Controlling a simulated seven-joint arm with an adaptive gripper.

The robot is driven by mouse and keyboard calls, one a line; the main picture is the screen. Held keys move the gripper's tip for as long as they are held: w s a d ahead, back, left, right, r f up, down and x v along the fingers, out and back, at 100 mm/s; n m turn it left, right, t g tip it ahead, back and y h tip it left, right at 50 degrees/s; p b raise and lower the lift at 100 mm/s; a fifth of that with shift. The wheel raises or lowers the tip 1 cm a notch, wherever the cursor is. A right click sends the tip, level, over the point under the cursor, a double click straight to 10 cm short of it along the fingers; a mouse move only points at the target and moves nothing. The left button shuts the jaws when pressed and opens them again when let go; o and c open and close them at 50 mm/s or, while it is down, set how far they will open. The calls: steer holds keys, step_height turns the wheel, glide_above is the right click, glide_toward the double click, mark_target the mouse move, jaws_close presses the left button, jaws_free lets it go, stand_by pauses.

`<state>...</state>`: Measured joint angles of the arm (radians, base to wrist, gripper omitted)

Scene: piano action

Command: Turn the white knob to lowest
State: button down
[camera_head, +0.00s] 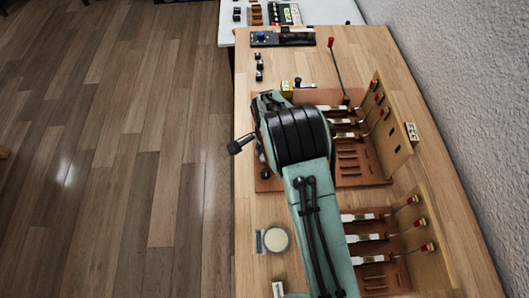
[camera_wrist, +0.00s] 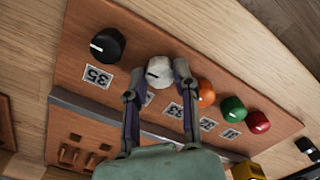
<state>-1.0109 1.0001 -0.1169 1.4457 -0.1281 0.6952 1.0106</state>
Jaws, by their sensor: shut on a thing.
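The white knob (camera_wrist: 159,69) sits on a brown wooden panel in the wrist view, between a black knob and an orange knob. A short dark mark shows on its face, toward the left side. My gripper (camera_wrist: 158,77) is shut on the white knob, one finger on each side. The lower part of the knob and part of its label are hidden by the fingers. In the head view my arm covers the knob and the gripper tips.
Black (camera_wrist: 107,45), orange (camera_wrist: 205,93), green (camera_wrist: 233,109) and red (camera_wrist: 258,122) knobs share the panel (camera_wrist: 120,75), with number labels below them. The orange knob is close beside my right finger. Red-tipped levers (camera_head: 373,97) stand on the wooden table to the right in the head view.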

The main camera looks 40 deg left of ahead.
steer(key=n, duration=1.7)
steer(key=shift+n, duration=0.4)
stand_by(0.4)
steer(key=c, duration=0.8)
jaws_free()
steer(key=shift+c, duration=0.2)
